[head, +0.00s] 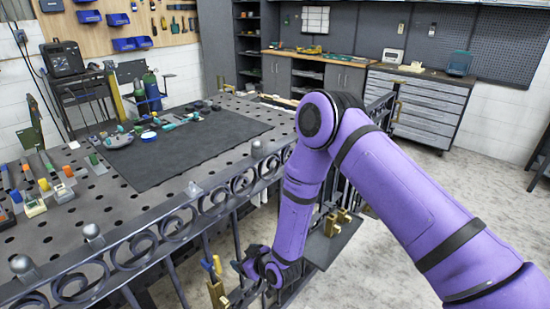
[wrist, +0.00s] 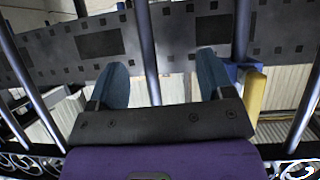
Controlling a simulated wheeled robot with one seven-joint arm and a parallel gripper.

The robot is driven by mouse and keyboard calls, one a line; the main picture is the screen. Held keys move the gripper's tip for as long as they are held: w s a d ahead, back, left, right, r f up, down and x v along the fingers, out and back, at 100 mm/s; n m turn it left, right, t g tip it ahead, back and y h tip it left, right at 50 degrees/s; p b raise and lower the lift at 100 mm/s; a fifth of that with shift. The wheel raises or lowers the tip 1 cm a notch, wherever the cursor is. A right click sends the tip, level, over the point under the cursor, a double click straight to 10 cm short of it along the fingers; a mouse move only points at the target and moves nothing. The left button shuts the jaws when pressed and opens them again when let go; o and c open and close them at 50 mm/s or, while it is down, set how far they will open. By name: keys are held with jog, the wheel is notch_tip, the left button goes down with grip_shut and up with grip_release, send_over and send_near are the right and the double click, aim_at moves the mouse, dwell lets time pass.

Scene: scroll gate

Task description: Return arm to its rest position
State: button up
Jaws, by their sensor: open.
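My purple arm reaches down across the right side of the head view, over the scroll gate (head: 165,222). My gripper (head: 250,268) is low beside the gate's bars. In the wrist view my gripper (wrist: 160,80) is open, its two blue-grey fingers wide apart. A vertical gate bar (wrist: 147,50) shows between the fingers; I cannot tell whether it is within their reach. A yellow-handled part (head: 216,264) is just left of the gripper, and a yellow piece (wrist: 256,92) shows right of the right finger.
A perforated table (head: 90,200) with a dark mat (head: 190,150) and several tools stands behind the gate. A small shelf with brass parts (head: 335,225) is right of my forearm. Grey cabinets (head: 420,105) line the back wall. Open floor (head: 480,195) lies to the right.

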jog(key=w+d+r+m+h, duration=0.1)
jog(key=w+d+r, duration=0.1)
jog(key=d+r, duration=0.5)
jog(key=w+d+r+h, duration=0.2)
jog(key=w+d+r, duration=0.1)
jog(key=r, duration=0.9)
jog(key=w+d+r+m+h, duration=0.1)
jog(key=w+d+r, duration=0.1)
jog(key=d+r, duration=0.5)
jog(key=s+d+r+m+h, duration=0.1)
jog(key=s+d+r, duration=0.2)
jog(key=d+r, duration=0.35)
jog(key=s+d+r+m+h, duration=0.2)
jog(key=s+d+r, duration=0.15)
jog(key=r, duration=0.55)
jog(key=s+d+r+m+g, duration=0.1)
jog(key=s+d+r, duration=0.2)
jog(key=s, duration=0.6)
jog(key=s+d+r+m+g+h, duration=0.1)
jog(key=s+d+r+m, duration=0.1)
jog(key=s+d, duration=0.3)
jog(key=s+d+r+m+g+h, duration=0.1)
jog(key=s+d+r, duration=0.3)
jog(key=s, duration=0.9)
jog(key=shift+d+r+m, duration=0.4)
jog(key=shift+r+m, duration=0.1)
jog(key=shift+r, duration=0.1)
jog(key=shift+c, duration=0.4)
